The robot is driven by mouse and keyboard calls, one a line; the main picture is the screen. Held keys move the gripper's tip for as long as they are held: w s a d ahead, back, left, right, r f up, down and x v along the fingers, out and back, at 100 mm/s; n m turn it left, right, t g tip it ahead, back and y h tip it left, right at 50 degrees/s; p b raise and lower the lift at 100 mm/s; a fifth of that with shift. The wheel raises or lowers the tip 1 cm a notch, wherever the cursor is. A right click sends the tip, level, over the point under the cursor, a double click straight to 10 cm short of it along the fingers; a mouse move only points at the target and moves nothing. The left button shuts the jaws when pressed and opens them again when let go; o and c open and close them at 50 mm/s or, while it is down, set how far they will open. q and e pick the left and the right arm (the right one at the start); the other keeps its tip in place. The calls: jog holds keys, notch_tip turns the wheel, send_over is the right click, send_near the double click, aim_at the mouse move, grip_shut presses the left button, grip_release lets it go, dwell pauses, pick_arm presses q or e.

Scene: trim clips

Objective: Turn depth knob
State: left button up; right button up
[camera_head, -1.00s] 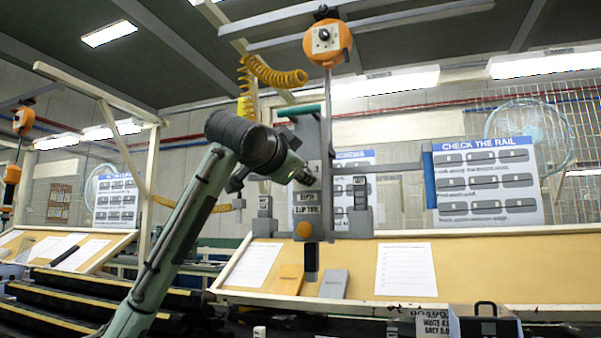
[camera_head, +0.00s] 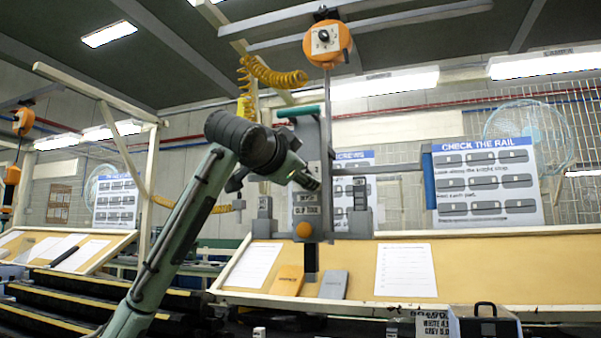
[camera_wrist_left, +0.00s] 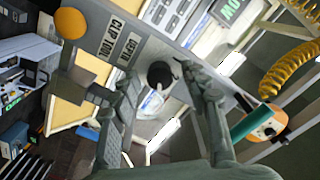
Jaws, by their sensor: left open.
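The grey clip tool (camera_head: 327,140) hangs upright on a rod, with "DEPTH" and "CLIP TOOL" labels and an orange round button (camera_head: 304,230) low on its front. My left gripper (camera_head: 315,184) is at the tool's face, just above the labels, and covers the knob there in the head view. In the left wrist view a round black knob (camera_wrist_left: 160,74) sits on the grey plate beside the "DEPTH" label. The open fingers of my left gripper (camera_wrist_left: 157,72) stand on either side of it, with gaps visible. Contact cannot be told. My right gripper is not in view.
An orange balancer (camera_head: 327,42) holds the tool from above, with a yellow coiled hose (camera_head: 275,75) beside it. A sloped board (camera_head: 470,268) with papers lies behind and below. A blue-gripped handle (camera_head: 429,180) sticks out at the tool's right.

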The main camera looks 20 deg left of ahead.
pick_arm(q)
jog(key=s, duration=1.2)
jog(key=shift+a, duration=0.2)
